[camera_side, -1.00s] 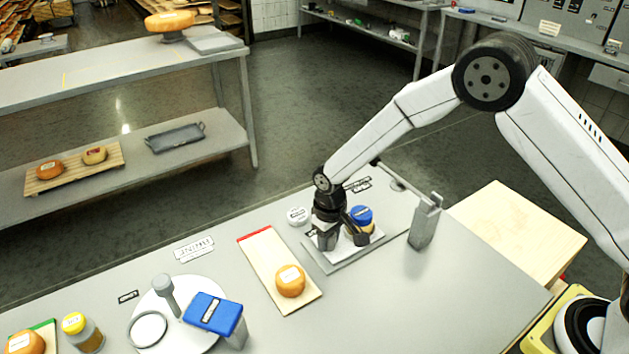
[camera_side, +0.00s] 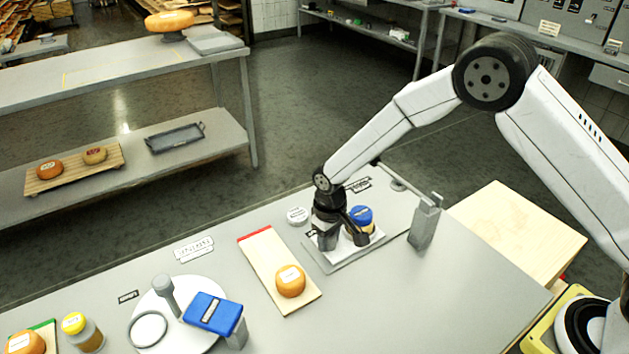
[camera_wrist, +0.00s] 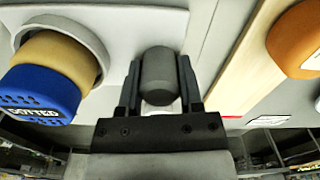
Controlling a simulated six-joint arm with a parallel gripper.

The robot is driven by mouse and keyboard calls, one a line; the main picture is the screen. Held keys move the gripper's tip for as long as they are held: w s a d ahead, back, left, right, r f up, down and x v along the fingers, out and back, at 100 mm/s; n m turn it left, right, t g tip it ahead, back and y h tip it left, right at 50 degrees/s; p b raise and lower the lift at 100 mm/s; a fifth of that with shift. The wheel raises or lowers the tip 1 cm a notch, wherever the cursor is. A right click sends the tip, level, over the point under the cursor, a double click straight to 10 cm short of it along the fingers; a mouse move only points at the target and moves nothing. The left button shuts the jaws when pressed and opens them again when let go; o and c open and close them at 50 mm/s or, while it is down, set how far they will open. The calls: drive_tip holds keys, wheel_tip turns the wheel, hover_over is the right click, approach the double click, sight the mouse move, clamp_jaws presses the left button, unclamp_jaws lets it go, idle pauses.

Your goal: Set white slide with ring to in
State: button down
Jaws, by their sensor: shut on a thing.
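My gripper (camera_side: 343,239) is low over the grey plate at the right of the bench. In the wrist view its two fingers (camera_wrist: 159,88) are shut on an upright grey knob (camera_wrist: 158,72). The knob stands on the white slide (camera_wrist: 125,22), which shows only partly in the side view. Beside the knob, the slide's light grey ring (camera_wrist: 92,30) is around a tan jar (camera_wrist: 58,62) with a blue lid labelled DOTTED (camera_wrist: 38,95). The blue-lidded jar (camera_side: 361,218) also shows in the side view, just right of my gripper. The gripper hides the knob in the side view.
A wooden board with a red end (camera_side: 257,255) and an orange cheese (camera_side: 290,281) lies left of the plate. A grey upright holder (camera_side: 424,225) stands close on the right. A white disc (camera_side: 165,320) with another ring and a blue-topped block (camera_side: 213,313) is at lower left.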

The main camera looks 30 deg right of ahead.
sight(369, 213)
drive_tip(key=shift+d, duration=0.15)
drive_tip(key=d, duration=1.1)
drive_tip(key=shift+d, duration=0.15)
drive_tip(key=shift+c, duration=1.3)
unclamp_jaws()
drive_tip(key=shift+r, duration=0.2)
drive_tip(key=shift+r, duration=3.75)
drive_tip(key=shift+s, duration=0.1)
